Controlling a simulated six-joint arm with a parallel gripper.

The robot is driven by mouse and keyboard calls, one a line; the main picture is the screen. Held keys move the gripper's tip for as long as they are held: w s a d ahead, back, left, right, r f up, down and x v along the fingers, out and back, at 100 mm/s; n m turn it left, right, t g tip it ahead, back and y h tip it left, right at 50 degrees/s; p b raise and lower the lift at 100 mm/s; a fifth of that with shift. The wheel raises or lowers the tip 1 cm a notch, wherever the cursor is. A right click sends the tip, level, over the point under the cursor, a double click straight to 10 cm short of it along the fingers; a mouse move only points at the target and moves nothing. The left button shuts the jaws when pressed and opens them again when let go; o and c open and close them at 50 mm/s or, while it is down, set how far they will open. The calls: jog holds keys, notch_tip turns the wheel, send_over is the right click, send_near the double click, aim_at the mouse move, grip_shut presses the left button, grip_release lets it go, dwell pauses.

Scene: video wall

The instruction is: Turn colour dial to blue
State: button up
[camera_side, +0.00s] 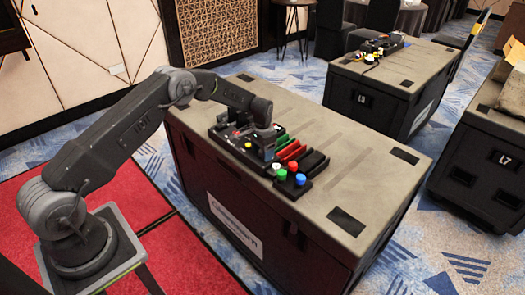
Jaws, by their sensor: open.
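A black control panel (317,178) lies on top of the large dark case. Near its front end are a red knob (293,166), a green knob (282,175), a blue knob (300,179) and a small white knob (276,168). Coloured green, red and black bars stand behind them. I cannot tell which part is the colour dial or how it is set. My gripper (268,154) points down over the middle of the panel, to the left of and behind the knobs. It is open. Its fingers are small and dark here, and I cannot tell whether they touch the panel.
The case (345,165) has bare top around the panel, mostly to the right and behind. A second case (395,82) with another panel (375,46) stands behind. A third case (480,160) stands at the right. Patterned carpet (420,250) separates them.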

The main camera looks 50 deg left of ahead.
notch_tip(320, 180, up, 14)
dwell(0.5)
jog(key=s+d+r+t, duration=0.1)
jog(key=s+d+r, duration=0.2)
jog(key=s+r, duration=0.3)
jog(key=s+d+r+n+t, duration=0.1)
jog(key=s+d+r, duration=0.1)
jog(key=s+r, duration=0.4)
jog(key=s+d+r+t, duration=0.1)
jog(key=s+d+r, duration=0.25)
jog(key=r, duration=0.45)
jog(key=s+d+t, duration=0.1)
jog(key=s+d, duration=0.1)
jog(key=s, duration=0.9)
jog(key=s+d+f+t, duration=0.1)
jog(key=s+d, duration=0.1)
jog(key=s, duration=0.8)
jog(key=shift+s+n+t, duration=0.3)
jog(key=shift+s+n, duration=0.05)
jog(key=shift+n, duration=0.05)
jog(key=shift+f, duration=0.1)
jog(key=shift+c, duration=0.4)
